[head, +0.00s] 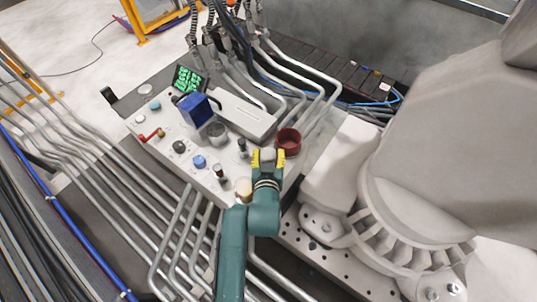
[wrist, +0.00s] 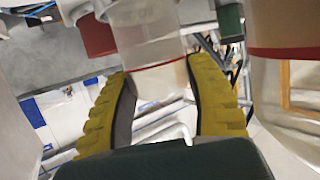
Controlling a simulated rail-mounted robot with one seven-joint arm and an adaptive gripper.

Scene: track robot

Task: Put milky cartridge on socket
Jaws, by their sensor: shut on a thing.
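My gripper (head: 268,160), with yellow ridged fingers on a teal arm, is over the right end of the control panel. In the wrist view its fingers (wrist: 165,95) are closed around a translucent whitish cylinder, the milky cartridge (wrist: 157,83). The cartridge's pale top (head: 268,153) shows between the fingers in the head view. Its lower end and what is under it are hidden. I cannot tell which fitting is the socket; a small dark upright fitting (head: 242,146) stands just left of the gripper.
A dark red cup (head: 288,141) stands close behind and right of the gripper. A beige-topped cylinder (head: 244,187) is close at front left; a clear red-banded cylinder (wrist: 288,75) fills the wrist view's right. A blue box (head: 195,109) and several knobs occupy the panel's left (head: 165,119).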

